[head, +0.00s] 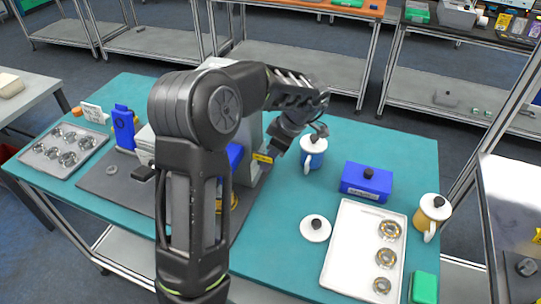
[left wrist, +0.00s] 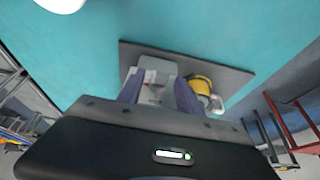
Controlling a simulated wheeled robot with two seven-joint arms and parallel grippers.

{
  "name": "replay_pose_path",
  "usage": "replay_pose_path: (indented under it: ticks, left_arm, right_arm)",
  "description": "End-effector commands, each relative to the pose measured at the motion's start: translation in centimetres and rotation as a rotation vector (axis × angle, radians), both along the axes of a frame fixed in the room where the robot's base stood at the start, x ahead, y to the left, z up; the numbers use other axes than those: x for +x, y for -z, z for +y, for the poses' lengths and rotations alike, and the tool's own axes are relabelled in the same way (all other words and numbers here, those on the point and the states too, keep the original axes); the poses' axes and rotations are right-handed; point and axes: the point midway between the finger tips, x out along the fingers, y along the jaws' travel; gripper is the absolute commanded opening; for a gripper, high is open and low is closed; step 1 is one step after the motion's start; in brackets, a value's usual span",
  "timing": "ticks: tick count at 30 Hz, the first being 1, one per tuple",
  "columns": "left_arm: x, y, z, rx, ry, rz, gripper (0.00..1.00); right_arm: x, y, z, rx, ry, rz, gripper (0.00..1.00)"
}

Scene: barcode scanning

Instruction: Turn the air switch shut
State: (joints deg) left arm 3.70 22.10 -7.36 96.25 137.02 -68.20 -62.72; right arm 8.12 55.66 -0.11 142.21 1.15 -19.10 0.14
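A tall grey machine (head: 247,160) stands on the dark grey mat, largely hidden behind my left arm. It has a blue part and a small yellow tag. I cannot make out the air switch itself for sure. My left gripper (head: 279,143) points down and left at the machine's right side; its fingertips are hard to see in the head view. In the left wrist view its two purplish fingers (left wrist: 158,92) stand apart, with a pale grey device (left wrist: 154,75) in line between them. Contact cannot be told. A yellow round part (left wrist: 202,90) sits just right of the fingers. My right gripper is not in view.
The teal table (head: 280,250) also holds a white mug (head: 313,152), a blue box (head: 367,182), a white tray (head: 345,245) with metal rings, a yellow mug (head: 431,213), and a grey parts tray (head: 50,155). The table front is mostly clear.

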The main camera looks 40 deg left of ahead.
Motion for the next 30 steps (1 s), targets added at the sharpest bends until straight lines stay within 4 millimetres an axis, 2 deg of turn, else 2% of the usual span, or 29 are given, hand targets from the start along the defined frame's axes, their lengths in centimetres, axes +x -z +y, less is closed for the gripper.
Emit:
replay_pose_path:
  ticks: [2, 15, 30]
  left_arm:
    - [0.01, -0.02, 0.00, 0.000, 0.000, 0.000, 0.35]
    - [0.02, -0.05, -0.02, 0.000, 0.000, 0.000, 0.00]
    - [-0.08, -0.05, -0.06, 0.007, 0.001, -0.027, 0.00]
  right_arm:
    - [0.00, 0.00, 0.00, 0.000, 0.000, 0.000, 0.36]
    - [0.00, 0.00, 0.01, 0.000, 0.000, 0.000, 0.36]
    - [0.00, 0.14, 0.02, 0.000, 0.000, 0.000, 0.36]
